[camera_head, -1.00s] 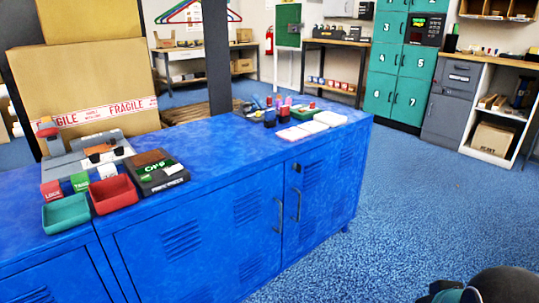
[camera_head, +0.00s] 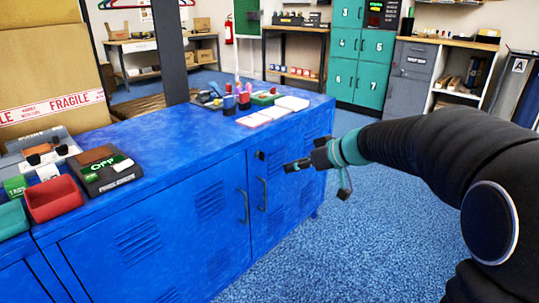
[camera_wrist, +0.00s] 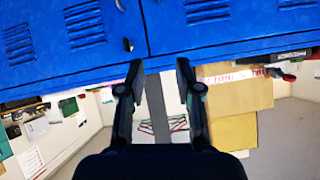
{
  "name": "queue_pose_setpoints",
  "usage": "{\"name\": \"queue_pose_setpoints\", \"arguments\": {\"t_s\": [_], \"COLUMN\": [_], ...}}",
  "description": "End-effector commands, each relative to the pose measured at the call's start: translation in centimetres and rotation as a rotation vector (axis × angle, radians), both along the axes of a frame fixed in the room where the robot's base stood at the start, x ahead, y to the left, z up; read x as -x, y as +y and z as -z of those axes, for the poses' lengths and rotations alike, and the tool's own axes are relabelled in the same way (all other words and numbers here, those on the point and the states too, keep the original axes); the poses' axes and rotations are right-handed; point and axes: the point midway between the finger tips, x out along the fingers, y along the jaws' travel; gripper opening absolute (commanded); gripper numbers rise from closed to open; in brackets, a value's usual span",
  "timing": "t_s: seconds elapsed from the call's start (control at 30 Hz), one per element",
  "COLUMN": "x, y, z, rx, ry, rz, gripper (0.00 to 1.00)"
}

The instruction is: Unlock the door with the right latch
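The blue cabinet (camera_head: 150,210) has two doors that look shut, with dark vertical handles (camera_head: 262,194) near where they meet. A small black latch (camera_head: 260,155) is at the top of the right door, near that seam. It seems to be the small dark piece in the wrist view (camera_wrist: 128,45), where the cabinet appears at the top, upside down. My gripper (camera_head: 292,166) is in front of the right door, to the right of the latch in the head view. Its two fingers show apart and empty in the wrist view (camera_wrist: 160,68). No contact with the latch shows.
On the cabinet top are a red bin (camera_head: 53,198), a teal bin (camera_head: 12,220), a dark box with a green display (camera_head: 105,167) and white pads (camera_head: 263,115). Cardboard cartons (camera_head: 50,60) stand behind. Blue carpet in front is clear.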

Motion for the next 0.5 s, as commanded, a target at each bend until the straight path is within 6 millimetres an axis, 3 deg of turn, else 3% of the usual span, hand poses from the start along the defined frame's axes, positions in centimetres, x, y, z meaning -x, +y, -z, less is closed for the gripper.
{"name": "queue_pose_setpoints", "arguments": {"t_s": [0.03, 0.2, 0.3, 0.5], "x": [-2.2, -7.5, -9.1, -10.5], "y": [0.0, -0.1, -0.2, 0.3], "z": [0.9, 1.8, 2.2, 2.6], "rx": [-0.018, -0.053, -0.061, -0.065], "ry": [-0.037, -0.166, -0.214, -0.242], "rz": [-0.01, -0.029, -0.032, -0.034], "gripper": [0.34, 0.34, 0.34, 0.34]}}
